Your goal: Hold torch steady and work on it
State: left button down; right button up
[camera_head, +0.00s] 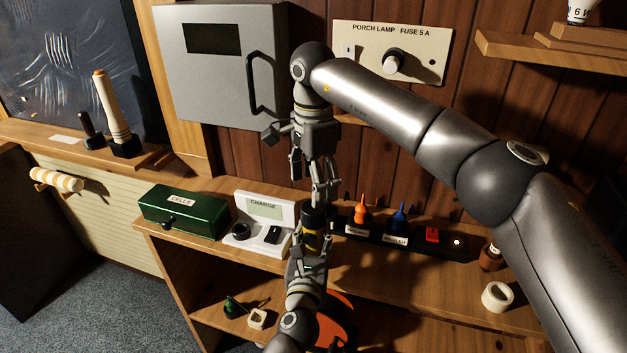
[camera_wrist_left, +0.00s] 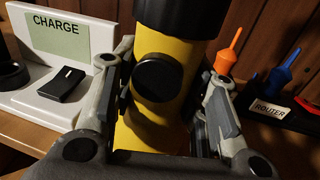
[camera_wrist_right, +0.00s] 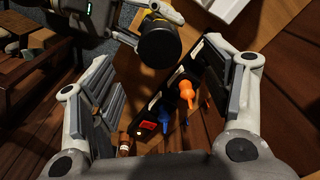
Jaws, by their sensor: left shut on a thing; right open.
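The torch (camera_head: 312,240) has a yellow body and a black end. My left gripper (camera_head: 308,250) is shut around its body and holds it about upright, black end up. In the left wrist view the yellow body (camera_wrist_left: 150,115) sits between the fingers, with a round black button facing the camera. My right gripper (camera_head: 323,195) points down just above the torch, open and empty. In the right wrist view the torch's black end (camera_wrist_right: 160,45) shows beyond the open fingers, apart from them. The torch's lower end is hidden in the head view.
A white charge stand (camera_head: 262,222) and green cells box (camera_head: 183,212) stand left of the torch. A grey cabinet (camera_head: 225,95) hangs behind.

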aim_at(314, 212)
jog(key=shift+f, duration=4.05)
jog(key=c, duration=1.1)
jog(key=m, duration=0.8)
jog(key=shift+m, duration=0.3)
jog(key=m, duration=0.9)
jog(key=o, duration=1.2)
